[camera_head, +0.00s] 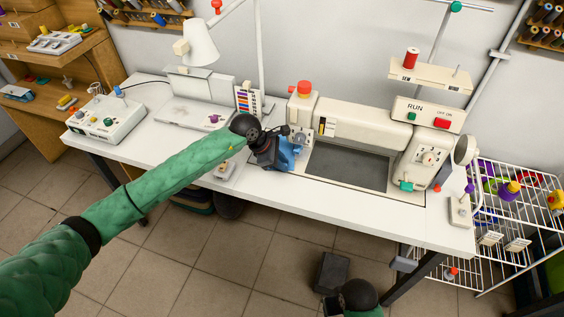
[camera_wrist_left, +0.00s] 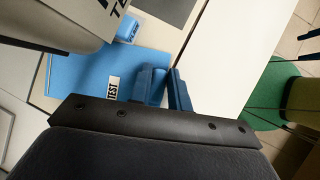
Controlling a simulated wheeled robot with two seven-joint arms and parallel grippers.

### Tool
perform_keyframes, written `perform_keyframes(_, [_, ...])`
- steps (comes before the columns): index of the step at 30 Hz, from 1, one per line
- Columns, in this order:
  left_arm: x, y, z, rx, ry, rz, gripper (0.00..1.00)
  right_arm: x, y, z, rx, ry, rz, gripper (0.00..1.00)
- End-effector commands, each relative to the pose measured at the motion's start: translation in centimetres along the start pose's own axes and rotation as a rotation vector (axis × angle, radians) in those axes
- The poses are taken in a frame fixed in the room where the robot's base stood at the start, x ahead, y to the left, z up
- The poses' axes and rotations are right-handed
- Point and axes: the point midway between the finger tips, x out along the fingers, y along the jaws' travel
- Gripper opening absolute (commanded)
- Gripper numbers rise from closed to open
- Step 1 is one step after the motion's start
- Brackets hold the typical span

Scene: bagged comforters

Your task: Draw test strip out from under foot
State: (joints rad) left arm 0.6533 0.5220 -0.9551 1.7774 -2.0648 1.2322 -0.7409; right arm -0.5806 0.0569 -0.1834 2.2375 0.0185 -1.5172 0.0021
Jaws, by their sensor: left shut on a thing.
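The blue test strip (camera_wrist_left: 85,75) with a white TEST label (camera_wrist_left: 112,88) lies flat on the pale bed of the sewing machine (camera_head: 362,125) in the left wrist view. My left gripper (camera_wrist_left: 168,88) is shut on the strip's near edge. In the head view, my left gripper (camera_head: 284,156) is at the left end of the machine, with blue material showing beside it. A small blue part (camera_wrist_left: 127,28) stands at the strip's far edge, below the machine head. The machine head hides part of the strip.
The white table (camera_head: 420,225) carries a control box (camera_head: 107,118) at left and a lamp (camera_head: 198,45). A wire rack (camera_head: 520,205) with spools stands at right. A color card (camera_head: 247,98) stands behind my left gripper. The floor in front is mostly open.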

Motion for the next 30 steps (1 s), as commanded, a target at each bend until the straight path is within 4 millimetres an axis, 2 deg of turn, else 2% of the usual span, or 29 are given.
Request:
perform_keyframes(18, [-0.7,-2.6,-0.5,0.0,0.001,-0.001,0.0,0.6,0.1,0.0,0.0,0.001,0.001,0.43])
perform_keyframes(30, [-0.8,-2.9,-0.5,0.0,0.001,-0.001,0.0,0.5,0.1,-0.2,0.0,0.005,0.002,0.43])
